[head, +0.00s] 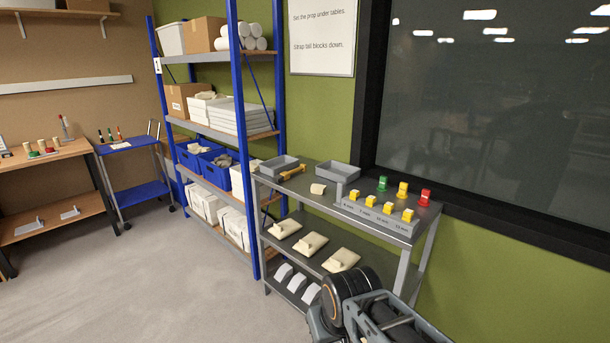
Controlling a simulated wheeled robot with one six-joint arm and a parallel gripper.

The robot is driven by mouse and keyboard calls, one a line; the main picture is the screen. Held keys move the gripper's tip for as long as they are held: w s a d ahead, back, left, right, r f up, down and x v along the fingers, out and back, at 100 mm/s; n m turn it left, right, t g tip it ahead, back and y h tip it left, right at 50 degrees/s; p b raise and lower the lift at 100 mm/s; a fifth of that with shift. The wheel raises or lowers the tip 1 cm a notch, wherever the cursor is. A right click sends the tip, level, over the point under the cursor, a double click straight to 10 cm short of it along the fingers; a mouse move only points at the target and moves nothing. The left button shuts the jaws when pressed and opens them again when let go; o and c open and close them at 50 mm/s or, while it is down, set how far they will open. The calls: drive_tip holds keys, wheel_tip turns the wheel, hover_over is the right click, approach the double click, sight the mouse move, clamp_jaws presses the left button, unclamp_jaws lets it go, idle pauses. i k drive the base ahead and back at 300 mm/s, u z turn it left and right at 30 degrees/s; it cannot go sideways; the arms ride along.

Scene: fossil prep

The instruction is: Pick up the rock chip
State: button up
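A small beige, rock-like piece (318,188) lies on the top of the grey cart (300,205), between two grey trays and the row of yellow blocks; it looks like the rock chip, but it is too small to be sure. It appears to lie loose, with nothing touching it. Parts of my arm show at the bottom right, in front of the cart's lower right side. My gripper's fingers do not show in the head view.
Yellow blocks sit on a labelled grey holder (378,219); green, yellow and red pieces stand behind. Beige slabs lie on the middle shelf. Floor at left (130,270) is clear.

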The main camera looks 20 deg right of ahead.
sight(318, 189)
drive_tip(key=u, duration=0.05)
drive_tip(key=i, duration=0.5)
drive_tip(key=u, duration=0.85)
drive_tip(key=i, duration=2.7)
drive_tip(key=z, duration=2.65)
